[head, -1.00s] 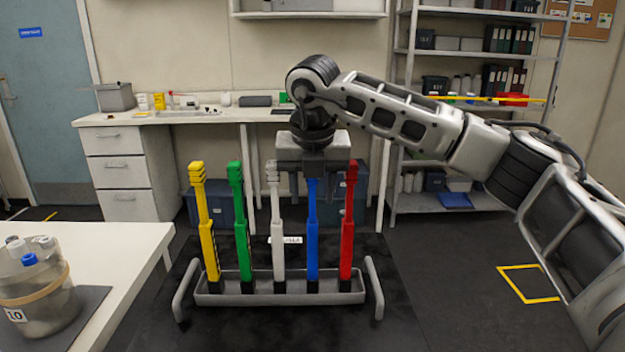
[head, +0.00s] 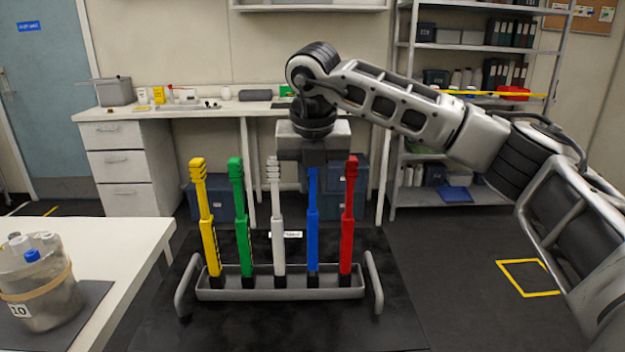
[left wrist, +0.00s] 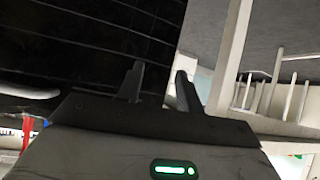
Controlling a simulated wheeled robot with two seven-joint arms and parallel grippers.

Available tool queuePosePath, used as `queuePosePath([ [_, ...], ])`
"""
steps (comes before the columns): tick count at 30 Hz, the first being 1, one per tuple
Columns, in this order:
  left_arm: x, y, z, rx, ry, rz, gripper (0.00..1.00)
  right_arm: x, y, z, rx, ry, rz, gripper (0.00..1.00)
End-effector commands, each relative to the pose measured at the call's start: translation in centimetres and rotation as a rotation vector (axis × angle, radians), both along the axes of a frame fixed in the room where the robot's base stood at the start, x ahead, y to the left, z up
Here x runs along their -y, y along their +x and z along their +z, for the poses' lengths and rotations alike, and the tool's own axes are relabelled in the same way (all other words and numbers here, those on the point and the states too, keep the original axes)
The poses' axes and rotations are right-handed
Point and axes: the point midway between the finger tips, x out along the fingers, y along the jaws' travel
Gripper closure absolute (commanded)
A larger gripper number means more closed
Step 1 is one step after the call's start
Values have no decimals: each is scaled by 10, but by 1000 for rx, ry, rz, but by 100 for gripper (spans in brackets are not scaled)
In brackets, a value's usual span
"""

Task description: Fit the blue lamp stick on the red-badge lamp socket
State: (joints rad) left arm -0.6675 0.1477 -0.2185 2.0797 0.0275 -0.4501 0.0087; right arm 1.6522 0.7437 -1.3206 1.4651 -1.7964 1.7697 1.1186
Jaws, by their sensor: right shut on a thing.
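The blue lamp stick (head: 313,220) stands upright in a grey rack (head: 217,292) with its lower end at the rack's trough. I cannot tell whether its foot is lifted from its seat. My right gripper (head: 313,165) points down from above and is shut on the upper part of the blue stick, hiding its top. My left gripper (left wrist: 158,88) shows in the left wrist view, its two fingers apart with nothing between them. I see no red-badge lamp socket that I can make out in either view.
Yellow (head: 205,220), green (head: 239,215), white (head: 277,225) and red (head: 348,220) sticks stand in the same rack, close beside the blue one. A white table (head: 120,245) at left carries a jar (head: 45,295). A bench and shelves stand behind. Floor at right is clear.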

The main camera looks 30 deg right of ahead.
Motion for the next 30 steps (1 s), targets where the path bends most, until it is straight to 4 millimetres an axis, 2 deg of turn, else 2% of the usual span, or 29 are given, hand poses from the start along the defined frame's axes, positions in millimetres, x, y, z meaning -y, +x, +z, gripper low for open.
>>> queuePosePath([
  [30,0,0,15,1,2,-2,64,0,0,23,1,1,-1,100],
])
